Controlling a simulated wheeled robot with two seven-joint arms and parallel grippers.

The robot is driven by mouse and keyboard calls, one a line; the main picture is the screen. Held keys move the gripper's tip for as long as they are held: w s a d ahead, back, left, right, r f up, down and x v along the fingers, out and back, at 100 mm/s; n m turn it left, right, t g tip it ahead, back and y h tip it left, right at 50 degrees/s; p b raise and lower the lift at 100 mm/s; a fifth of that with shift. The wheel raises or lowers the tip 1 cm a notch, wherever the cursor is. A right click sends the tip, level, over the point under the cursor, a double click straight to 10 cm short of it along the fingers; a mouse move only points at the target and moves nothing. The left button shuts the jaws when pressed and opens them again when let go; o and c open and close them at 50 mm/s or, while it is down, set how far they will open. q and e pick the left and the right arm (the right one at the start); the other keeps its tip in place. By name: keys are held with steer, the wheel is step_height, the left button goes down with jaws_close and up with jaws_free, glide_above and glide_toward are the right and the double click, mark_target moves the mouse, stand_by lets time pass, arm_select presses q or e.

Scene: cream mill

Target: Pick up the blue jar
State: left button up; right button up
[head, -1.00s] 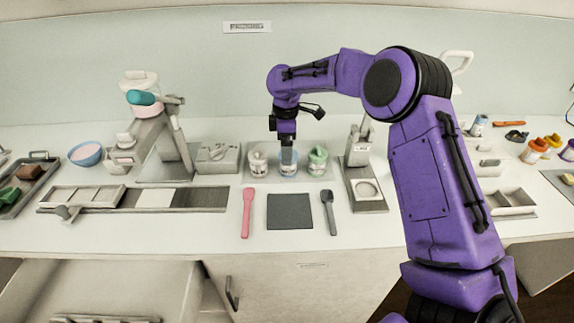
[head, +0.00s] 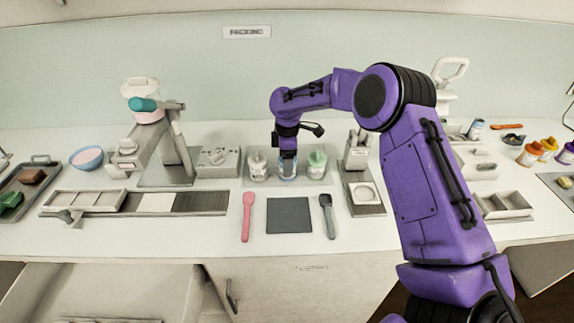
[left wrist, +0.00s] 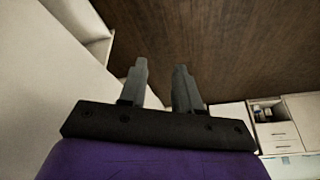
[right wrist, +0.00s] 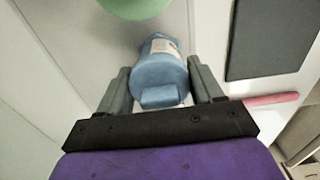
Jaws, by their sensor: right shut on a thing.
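The blue jar (head: 288,169) stands between a white-lidded jar (head: 258,166) and a green-lidded jar (head: 317,164) at the back middle of the counter. My right gripper (head: 288,155) comes down on it from above. In the right wrist view the blue jar (right wrist: 160,70) lies between the two fingers of my right gripper (right wrist: 160,88), which are shut on it. I cannot tell whether the jar is clear of the surface. My left gripper (left wrist: 158,75) shows only in its own wrist view, with its fingers apart and nothing between them.
A pink spatula (head: 247,216), a dark mat (head: 290,214) and a dark spatula (head: 327,215) lie in front of the jars. A grey box (head: 218,162) stands left of them and a press-like stand (head: 358,165) right. The green lid (right wrist: 135,6) is close in the right wrist view.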

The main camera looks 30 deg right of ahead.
steer(key=shift+r, duration=0.3)
steer(key=r, duration=0.1)
steer(key=r+b, duration=0.1)
steer(key=r, duration=0.1)
steer(key=shift+s+a+r+b, duration=0.25)
steer(key=shift+s+b, duration=0.1)
steer(key=shift+b, duration=0.05)
steer(key=s+a+r+b, duration=0.3)
steer(key=s+a+r, duration=0.4)
steer(key=s, duration=0.4)
steer(key=shift+r, duration=0.9)
steer(key=shift+d, duration=0.1)
